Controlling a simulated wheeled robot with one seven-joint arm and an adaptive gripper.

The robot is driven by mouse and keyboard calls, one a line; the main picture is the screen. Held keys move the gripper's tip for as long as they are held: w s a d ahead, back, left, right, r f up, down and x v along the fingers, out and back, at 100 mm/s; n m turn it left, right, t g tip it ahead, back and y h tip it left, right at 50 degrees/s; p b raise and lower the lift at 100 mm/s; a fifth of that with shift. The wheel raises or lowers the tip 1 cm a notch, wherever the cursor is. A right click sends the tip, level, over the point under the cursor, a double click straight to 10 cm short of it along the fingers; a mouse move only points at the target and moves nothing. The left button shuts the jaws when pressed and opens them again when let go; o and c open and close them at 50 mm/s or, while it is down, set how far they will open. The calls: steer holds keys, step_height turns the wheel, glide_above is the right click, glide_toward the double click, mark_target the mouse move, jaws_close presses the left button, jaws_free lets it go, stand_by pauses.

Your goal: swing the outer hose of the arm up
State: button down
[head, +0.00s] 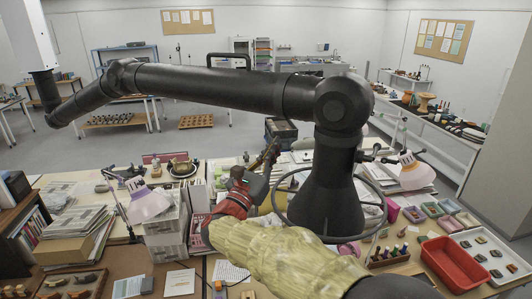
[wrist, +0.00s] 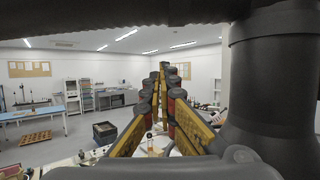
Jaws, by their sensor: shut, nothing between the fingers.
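The fume-extraction arm is black and stands on a flared base (head: 325,205) on the bench. My gripper (head: 272,150) is below the outer hose and left of the base, apart from the hose. Its fingers are shut and empty, pointing up and away. In the wrist view my gripper (wrist: 162,72) shows fingers meeting at the tips; a dark tube (wrist: 110,22) crosses above and a thick column (wrist: 268,85) stands right.
A thin dark ring (head: 283,205) surrounds the base. Lamps (head: 148,205) (head: 408,175), paper stacks (head: 75,235), a red tray (head: 452,262) and a sherd tray (head: 490,258) crowd the bench. The space above the outer hose is open.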

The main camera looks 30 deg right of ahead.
steer(key=r+p, duration=0.1)
steer(key=w+d+r+p, duration=0.1)
steer(key=r, duration=0.3)
steer(key=shift+w+d+p, duration=0.15)
steer(key=shift+d+p, duration=0.2)
steer(key=shift+p, duration=0.05)
steer(key=shift+r+b, duration=0.1)
steer(key=shift+b, duration=0.35)
